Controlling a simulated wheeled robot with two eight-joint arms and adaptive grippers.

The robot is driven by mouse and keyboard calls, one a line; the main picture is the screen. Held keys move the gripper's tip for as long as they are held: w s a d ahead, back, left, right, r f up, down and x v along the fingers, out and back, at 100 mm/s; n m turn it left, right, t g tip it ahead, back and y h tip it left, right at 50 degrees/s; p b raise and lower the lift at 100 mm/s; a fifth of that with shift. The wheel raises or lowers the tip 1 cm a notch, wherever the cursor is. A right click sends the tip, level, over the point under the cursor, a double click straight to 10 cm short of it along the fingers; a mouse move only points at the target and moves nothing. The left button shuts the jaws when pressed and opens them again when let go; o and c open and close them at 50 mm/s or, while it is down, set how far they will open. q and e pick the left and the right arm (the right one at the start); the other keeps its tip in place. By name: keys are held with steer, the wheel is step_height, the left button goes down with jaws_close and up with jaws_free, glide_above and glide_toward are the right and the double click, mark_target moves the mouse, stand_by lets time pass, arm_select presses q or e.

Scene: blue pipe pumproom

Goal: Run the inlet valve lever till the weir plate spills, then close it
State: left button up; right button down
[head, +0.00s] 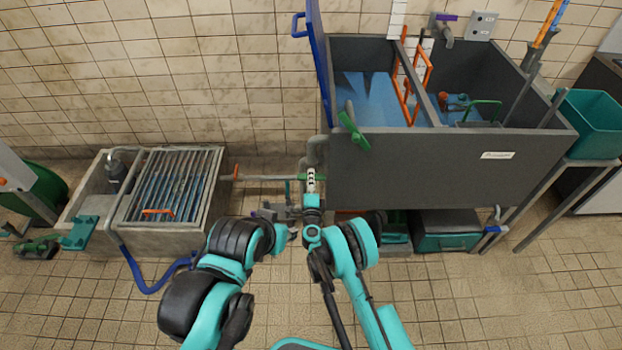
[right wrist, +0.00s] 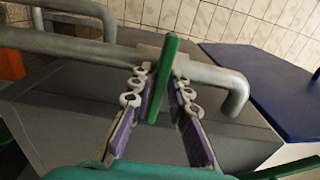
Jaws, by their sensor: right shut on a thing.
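My right gripper (head: 311,180) is at the pipework by the left front corner of the grey tank (head: 450,175). In the right wrist view its purple-padded fingers (right wrist: 157,95) are shut on a green lever (right wrist: 162,75), which stands in front of a grey pipe (right wrist: 225,80). In the head view the gripper hides much of this lever. My left gripper (head: 277,213) is low, left of the right one; its fingers are too small to read. Blue water (head: 368,100) shows in the tank's left part. I cannot make out clearly which part is the weir plate, or whether water spills.
Another green handle (head: 354,131) is on the tank's front left. Orange rails (head: 418,75) rise inside the tank. A grated basin (head: 170,185) stands left, with a blue hose (head: 150,282) on the floor. A teal bin (head: 592,122) stands right. The front floor is clear.

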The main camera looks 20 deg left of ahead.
steer(key=shift+w+d+r, duration=0.1)
steer(key=shift+d, duration=0.05)
stand_by(0.4)
arm_select(q)
steer(key=shift+d, duration=0.1)
arm_select(e)
steer(key=c, duration=1.6)
jaws_free()
